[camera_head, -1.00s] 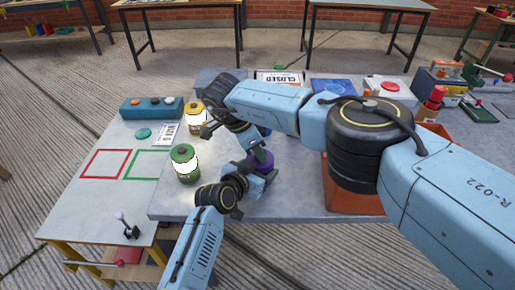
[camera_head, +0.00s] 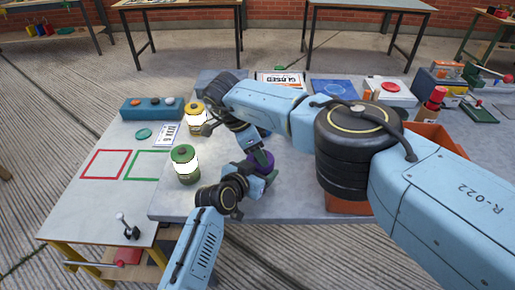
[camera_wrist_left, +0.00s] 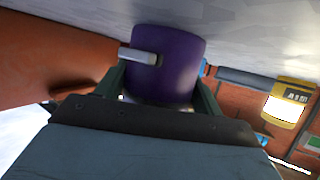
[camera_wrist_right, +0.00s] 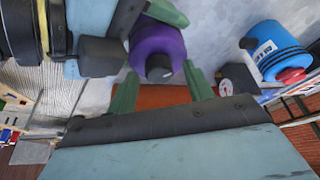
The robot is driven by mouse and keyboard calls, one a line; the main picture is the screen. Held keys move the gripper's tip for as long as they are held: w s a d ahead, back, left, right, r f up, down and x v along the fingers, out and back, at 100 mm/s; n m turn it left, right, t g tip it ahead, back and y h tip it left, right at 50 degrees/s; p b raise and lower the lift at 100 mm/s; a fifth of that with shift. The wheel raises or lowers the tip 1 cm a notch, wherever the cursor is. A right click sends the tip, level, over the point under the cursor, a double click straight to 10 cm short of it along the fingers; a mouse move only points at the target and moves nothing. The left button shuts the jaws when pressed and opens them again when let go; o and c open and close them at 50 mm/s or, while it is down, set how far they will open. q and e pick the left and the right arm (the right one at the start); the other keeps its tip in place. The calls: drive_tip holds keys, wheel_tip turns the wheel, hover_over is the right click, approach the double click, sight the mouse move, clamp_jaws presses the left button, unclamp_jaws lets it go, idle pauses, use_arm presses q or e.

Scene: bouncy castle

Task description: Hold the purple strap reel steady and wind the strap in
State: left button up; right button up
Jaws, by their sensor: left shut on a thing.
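The purple strap reel (camera_head: 257,157) is on the grey table, partly hidden by my grippers. My left gripper (camera_wrist_left: 160,88) is shut on the reel's body; its green fingers lie on both sides in the left wrist view. A pale crank handle (camera_wrist_left: 140,55) sticks out from the reel there. My right gripper (camera_wrist_right: 162,80) is open just over the reel. In the right wrist view the reel (camera_wrist_right: 157,38) shows with its dark grip (camera_wrist_right: 158,68) between the spread green fingers, gaps on both sides. I cannot make out the strap.
A green canister (camera_head: 185,165) and a yellow canister (camera_head: 191,118) stand left of my grippers. An orange bin (camera_head: 430,133) lies behind my right arm. Red and green outlined squares on the left are empty.

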drive_tip(key=v, duration=1.2)
use_arm(q)
drive_tip(key=o, duration=1.4)
drive_tip(key=shift+c, duration=0.2)
